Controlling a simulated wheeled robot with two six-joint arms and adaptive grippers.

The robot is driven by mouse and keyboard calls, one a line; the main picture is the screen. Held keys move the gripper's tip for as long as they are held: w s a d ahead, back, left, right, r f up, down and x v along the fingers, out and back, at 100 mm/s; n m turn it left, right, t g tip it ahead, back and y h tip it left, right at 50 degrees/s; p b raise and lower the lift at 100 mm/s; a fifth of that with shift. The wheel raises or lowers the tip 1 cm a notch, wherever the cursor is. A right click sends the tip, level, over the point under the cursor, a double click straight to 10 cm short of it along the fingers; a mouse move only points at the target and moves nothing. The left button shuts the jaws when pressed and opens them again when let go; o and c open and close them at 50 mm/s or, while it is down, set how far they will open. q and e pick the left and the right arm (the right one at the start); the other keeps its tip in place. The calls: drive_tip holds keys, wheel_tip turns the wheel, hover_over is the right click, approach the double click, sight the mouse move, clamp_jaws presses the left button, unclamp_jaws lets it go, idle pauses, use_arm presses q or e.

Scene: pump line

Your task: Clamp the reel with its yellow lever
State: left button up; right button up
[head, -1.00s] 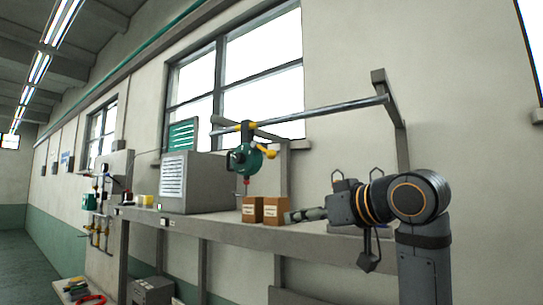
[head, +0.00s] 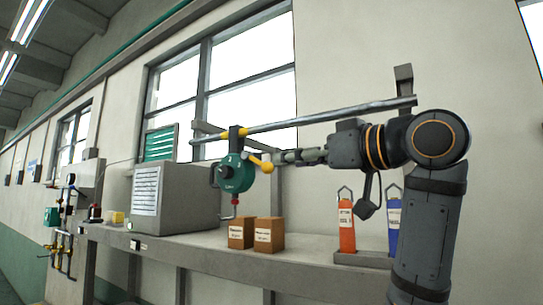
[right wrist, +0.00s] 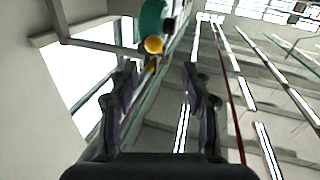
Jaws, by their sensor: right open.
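My left gripper is not in view.
Two brown boxes (head: 256,234) stand on the bench (head: 215,246) below the reel.

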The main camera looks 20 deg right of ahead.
sight(271, 168)
drive_tip(key=x, duration=0.2)
drive_tip(key=p+x, duration=0.1)
drive_tip(key=x, duration=0.3)
drive_tip(key=shift+w+d+f+p, duration=0.1)
drive_tip(key=shift+d+p, duration=0.25)
drive_tip(key=shift+p, duration=0.05)
drive_tip(key=w, duration=0.3)
drive_tip(key=w+a+f+p, duration=0.1)
drive_tip(key=shift+w, duration=0.15)
drive_tip(key=shift+s+r, duration=0.1)
drive_tip(key=shift+s, duration=0.25)
drive_tip(key=shift+s+r, duration=0.15)
drive_tip(key=shift+s, duration=0.45)
drive_tip(key=shift+c, duration=1.2)
drive_tip(key=shift+w, duration=0.15)
drive_tip(key=shift+c, duration=1.1)
drive_tip(key=shift+w, duration=0.2)
drive_tip(key=shift+c, duration=1.2)
clamp_jaws()
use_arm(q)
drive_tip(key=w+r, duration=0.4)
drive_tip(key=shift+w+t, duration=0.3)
use_arm(e)
drive_tip(key=shift+w, duration=0.1)
